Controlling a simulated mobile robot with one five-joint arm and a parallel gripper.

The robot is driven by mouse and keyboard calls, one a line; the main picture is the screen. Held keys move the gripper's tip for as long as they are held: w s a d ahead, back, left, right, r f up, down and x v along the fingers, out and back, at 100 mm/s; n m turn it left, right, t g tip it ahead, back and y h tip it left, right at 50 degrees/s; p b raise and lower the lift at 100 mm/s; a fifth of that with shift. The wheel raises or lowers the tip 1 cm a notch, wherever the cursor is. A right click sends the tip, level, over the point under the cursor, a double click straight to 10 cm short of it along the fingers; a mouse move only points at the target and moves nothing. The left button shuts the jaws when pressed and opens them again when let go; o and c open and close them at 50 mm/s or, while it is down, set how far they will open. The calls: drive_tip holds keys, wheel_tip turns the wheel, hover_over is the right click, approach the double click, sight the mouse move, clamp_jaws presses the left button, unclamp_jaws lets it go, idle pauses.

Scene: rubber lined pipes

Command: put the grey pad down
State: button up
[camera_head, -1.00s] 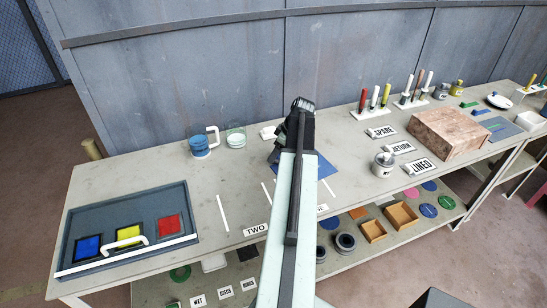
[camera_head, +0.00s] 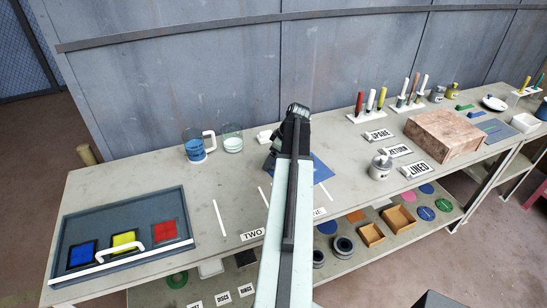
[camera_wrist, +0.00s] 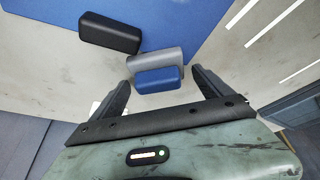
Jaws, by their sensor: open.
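The grey pad (camera_wrist: 155,61) shows in the wrist view as a rounded block on the blue mat (camera_wrist: 178,20). A blue block (camera_wrist: 159,79) lies against its near side, and I cannot tell whether they overlap. A black block (camera_wrist: 110,33) lies on the mat up and left of the pad. My gripper (camera_wrist: 163,82) is open. Its two dark fingers are spread on either side of the blue block, with the grey pad just beyond. In the head view my arm hides the pad and the fingertips, while part of the blue mat (camera_head: 322,172) shows to the right.
On the bench, a blue tray (camera_head: 60,255) with coloured squares stands left, and two cups, one blue (camera_head: 194,150), stand behind. A lidded pot (camera_head: 380,167), label signs (camera_head: 397,151) and a brown block (camera_head: 445,135) stand right.

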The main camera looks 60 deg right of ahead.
drive_tip(key=p+v, duration=1.1)
drive_tip(key=v, duration=0.1)
drive_tip(key=shift+r, duration=0.3)
drive_tip(key=shift+a, duration=0.1)
